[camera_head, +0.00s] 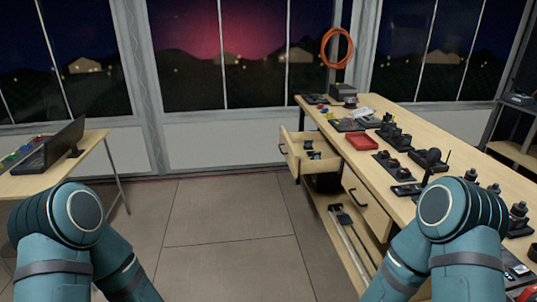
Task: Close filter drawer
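A light wooden drawer (288,155) stands pulled out from the left side of the long workbench (395,205), near its far end. Its front panel has a dark handle and faces left. Several small dark items (308,148) lie inside it. I cannot read any label that marks it as the filter drawer. A second drawer front (367,206) with a dark handle, nearer to me, looks shut. Both of my arms show at the lower left and lower right, but neither gripper is in view.
A table (55,175) with a monitor (58,146) stands at the left. The tiled floor (225,225) between is clear.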

